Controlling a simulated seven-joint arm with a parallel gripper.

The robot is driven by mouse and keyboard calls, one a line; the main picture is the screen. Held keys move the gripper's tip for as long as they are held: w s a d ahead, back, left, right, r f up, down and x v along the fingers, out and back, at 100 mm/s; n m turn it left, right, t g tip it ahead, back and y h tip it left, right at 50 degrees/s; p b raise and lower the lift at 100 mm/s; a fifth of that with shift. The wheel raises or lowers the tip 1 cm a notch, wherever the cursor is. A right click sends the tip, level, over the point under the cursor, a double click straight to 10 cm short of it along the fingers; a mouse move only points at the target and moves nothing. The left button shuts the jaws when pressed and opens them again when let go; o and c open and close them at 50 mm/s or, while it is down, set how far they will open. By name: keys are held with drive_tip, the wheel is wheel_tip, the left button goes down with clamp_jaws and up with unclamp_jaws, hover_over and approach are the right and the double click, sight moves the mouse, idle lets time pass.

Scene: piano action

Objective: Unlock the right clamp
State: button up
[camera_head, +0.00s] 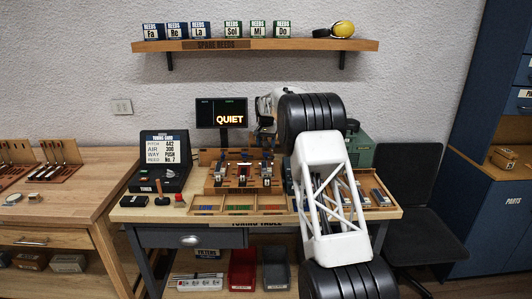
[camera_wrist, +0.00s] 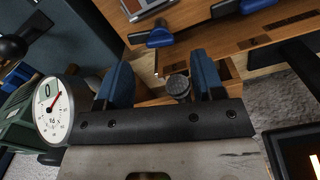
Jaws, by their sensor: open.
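A wooden fixture (camera_head: 243,189) stands on the tuning table, with three upright clamp-like parts in a row. The right one (camera_head: 267,172) is close to my arm and small in the head view, so its lever position cannot be told. My gripper (camera_wrist: 163,75) shows in the wrist view with its two blue fingers apart. A dark round knurled knob (camera_wrist: 178,87) shows between the fingers, nearer the right finger; I see no grip on it, and which part it belongs to cannot be told. In the head view the fingers are not clear, above the fixture's right side.
A lit QUIET display (camera_head: 229,117) stands behind the fixture. A green machine (camera_wrist: 22,115) with a white dial gauge (camera_wrist: 53,108) is close at left in the wrist view. Blue-ended parts (camera_wrist: 159,38) lie nearby. A divided tray (camera_head: 238,209) lies in front of the fixture.

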drive_tip(key=shift+f, duration=2.35)
drive_tip(key=c, duration=0.9)
drive_tip(key=shift+c, duration=0.2)
drive_tip(key=shift+r+n, duration=0.1)
drive_tip(key=shift+n, duration=1.5)
drive_tip(key=o, duration=0.9)
drive_tip(key=shift+o, duration=0.2)
